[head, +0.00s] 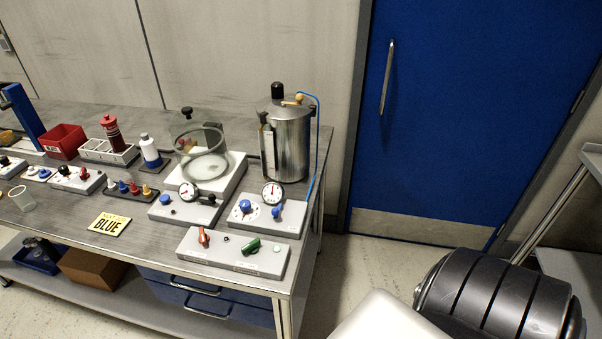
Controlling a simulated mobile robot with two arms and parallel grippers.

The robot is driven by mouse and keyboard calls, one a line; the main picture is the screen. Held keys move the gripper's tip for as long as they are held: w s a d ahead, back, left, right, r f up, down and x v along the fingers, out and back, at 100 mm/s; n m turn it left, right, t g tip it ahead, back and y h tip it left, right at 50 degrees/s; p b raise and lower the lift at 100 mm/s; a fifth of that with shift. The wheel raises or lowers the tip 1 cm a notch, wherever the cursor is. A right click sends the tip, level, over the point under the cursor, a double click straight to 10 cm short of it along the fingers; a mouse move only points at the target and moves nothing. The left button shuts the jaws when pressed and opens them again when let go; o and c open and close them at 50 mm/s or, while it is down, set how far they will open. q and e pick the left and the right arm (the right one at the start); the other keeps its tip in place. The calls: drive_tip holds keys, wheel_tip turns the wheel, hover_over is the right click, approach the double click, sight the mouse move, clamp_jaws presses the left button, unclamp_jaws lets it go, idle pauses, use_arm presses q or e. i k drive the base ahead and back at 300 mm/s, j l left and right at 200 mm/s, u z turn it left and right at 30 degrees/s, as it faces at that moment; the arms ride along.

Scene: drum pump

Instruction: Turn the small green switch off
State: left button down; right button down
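A green switch handle (251,246) sits on the right part of a low light-grey panel box (222,256) at the table's front right corner. The handle lies slanted, its one end up toward the right. A red-orange switch handle (203,236) stands on the left part of the same box, more upright. A small pale green round spot (277,249) is at the box's right end; I cannot tell if it is a lamp or a button. Small labels on the box are too small to read. Neither of my grippers is in view.
Behind the box stand two gauge boxes with blue knobs (246,206), a glass vessel (204,160) and a steel drum (286,140) with a blue hose. Floor is clear before the blue door (470,120).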

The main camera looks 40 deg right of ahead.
sight(252, 247)
drive_tip(key=i+j+z, duration=0.15)
drive_tip(key=z, duration=0.35)
drive_tip(key=i+j+z, duration=0.2)
drive_tip(key=z, duration=0.3)
drive_tip(key=i+j+z, duration=0.15)
drive_tip(key=j+z, duration=0.15)
drive_tip(key=z, duration=0.15)
drive_tip(key=j+z, duration=0.25)
drive_tip(key=z, duration=0.25)
drive_tip(key=j+z, duration=0.35)
drive_tip(key=z, duration=0.15)
drive_tip(key=i+j, duration=0.05)
